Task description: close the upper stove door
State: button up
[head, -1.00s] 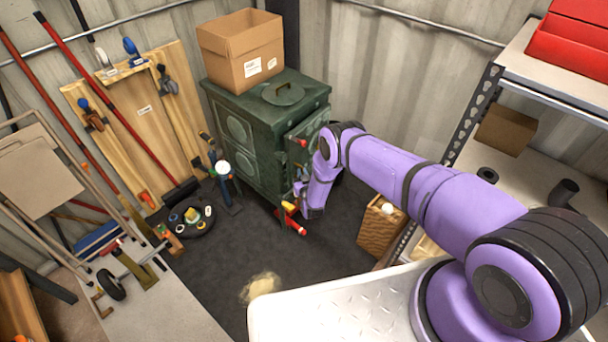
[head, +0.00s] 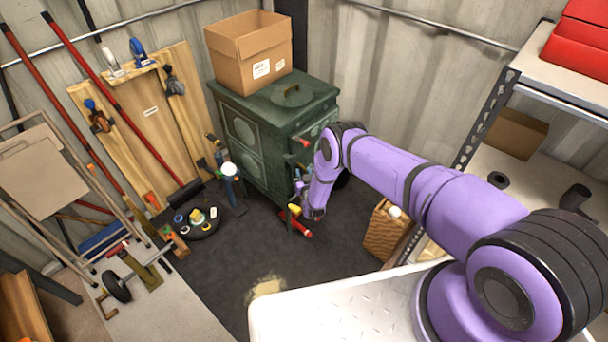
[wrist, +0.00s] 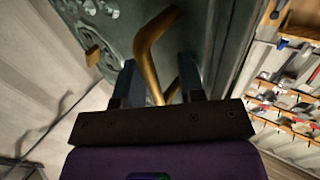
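The dark green stove (head: 255,140) stands against the back wall in the head view. Its upper door (head: 316,130) appears to stand ajar on the right-hand face, partly hidden by my arm, with a red knob (head: 303,142) near it. My gripper (head: 299,190) is low in front of the stove's right side, small and partly hidden. In the wrist view, my gripper (wrist: 158,82) has its two dark fingers apart. A bent brass handle (wrist: 150,50) shows between and beyond them, in front of an ornate green stove panel (wrist: 115,22). I cannot tell whether the fingers touch it.
A cardboard box (head: 248,52) sits on the stove top. A red and yellow tool (head: 300,222) lies on the floor below my gripper. A wicker basket (head: 384,232) and a metal shelf (head: 530,65) stand to the right. The dark floor (head: 225,250) in front is mostly clear.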

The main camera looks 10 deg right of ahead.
jog(key=shift+s+d, duration=0.1)
jog(key=s, duration=1)
jog(key=shift+s, duration=0.35)
